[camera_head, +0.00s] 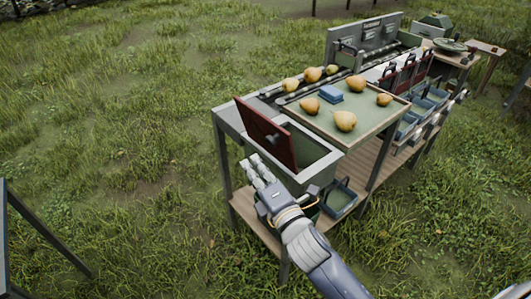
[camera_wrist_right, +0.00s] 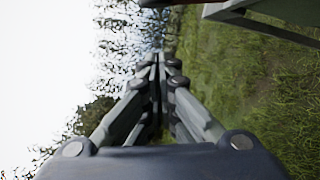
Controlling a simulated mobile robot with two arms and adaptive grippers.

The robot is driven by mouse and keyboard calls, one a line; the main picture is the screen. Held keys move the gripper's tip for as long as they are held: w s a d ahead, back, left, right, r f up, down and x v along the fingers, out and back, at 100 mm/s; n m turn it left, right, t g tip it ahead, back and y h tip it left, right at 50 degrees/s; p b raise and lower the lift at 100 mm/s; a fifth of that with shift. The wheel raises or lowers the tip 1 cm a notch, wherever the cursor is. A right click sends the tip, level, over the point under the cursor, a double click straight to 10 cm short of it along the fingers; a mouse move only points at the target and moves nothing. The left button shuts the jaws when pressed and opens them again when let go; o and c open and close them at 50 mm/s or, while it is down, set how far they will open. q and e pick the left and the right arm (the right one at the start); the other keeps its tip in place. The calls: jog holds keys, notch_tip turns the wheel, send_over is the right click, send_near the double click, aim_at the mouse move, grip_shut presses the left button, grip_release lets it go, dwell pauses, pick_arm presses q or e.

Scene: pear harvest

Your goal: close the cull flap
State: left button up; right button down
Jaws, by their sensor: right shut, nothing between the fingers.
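The cull flap (camera_head: 262,131) is a dark red panel with a small knob. It stands raised and tilted over the open grey-green bin (camera_head: 318,170) at the near left end of the sorting table. My right gripper (camera_head: 250,166) is shut and empty, in front of the bin and just below the flap in the picture. Whether it touches the bin or the flap, I cannot tell. In the right wrist view the closed fingers (camera_wrist_right: 158,58) point ahead past grass and sky. My left gripper is out of view.
Several pears (camera_head: 345,121) and a blue block (camera_head: 331,94) lie on the green tabletop (camera_head: 375,119). A wooden shelf (camera_head: 245,205) runs below.

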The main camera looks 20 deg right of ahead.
jog(key=shift+w+d+r+p, duration=0.15)
jog(key=shift+w+d+p, duration=0.1)
jog(key=shift+d, duration=0.35)
jog(key=shift+w+d+r+p, duration=0.15)
jog(key=shift+w+d, duration=0.15)
jog(key=shift+d, duration=0.3)
jog(key=shift+w+d+r+p, duration=0.15)
jog(key=shift+w+d+p, duration=0.1)
jog(key=shift+d, duration=0.35)
jog(key=shift+w+r, duration=0.1)
jog(key=shift+r, duration=0.05)
